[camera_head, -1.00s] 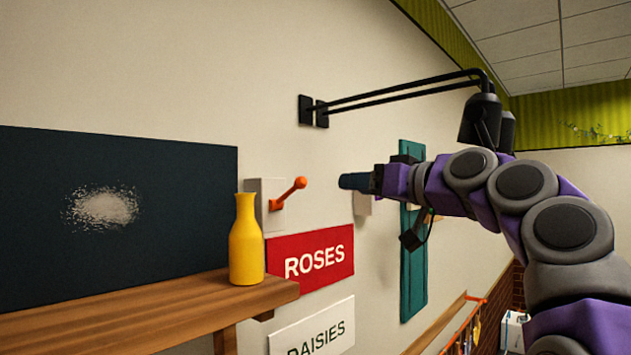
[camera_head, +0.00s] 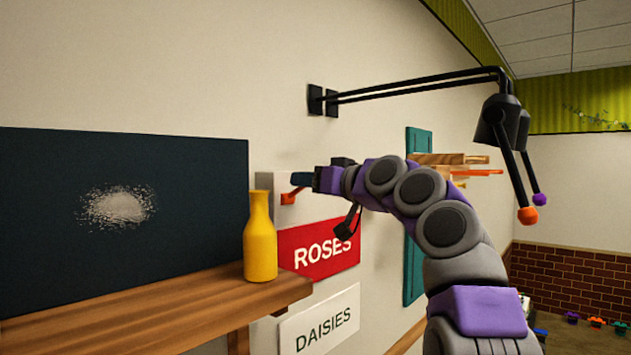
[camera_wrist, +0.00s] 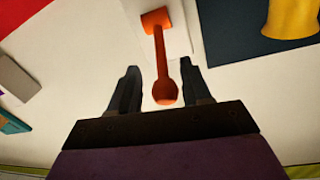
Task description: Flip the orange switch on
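The orange switch (camera_head: 290,196) is a lever on a pale plate (camera_head: 266,184) on the wall. In the head view my gripper (camera_head: 302,180) is at the lever and hides its knob end. In the wrist view the orange lever (camera_wrist: 160,55) runs from its orange base to a round knob near my palm. My gripper (camera_wrist: 158,68) is open there, with one dark finger on each side of the lever. Small gaps show between the lever and both fingers. I cannot tell whether anything touches it.
A yellow vase (camera_head: 260,240) stands on the wooden shelf (camera_head: 150,312), left of and below the switch. A red ROSES sign (camera_head: 310,257) and a white DAISIES sign (camera_head: 322,325) hang below. A dark board (camera_head: 60,180) is left. A black wall arm (camera_head: 420,85) extends above.

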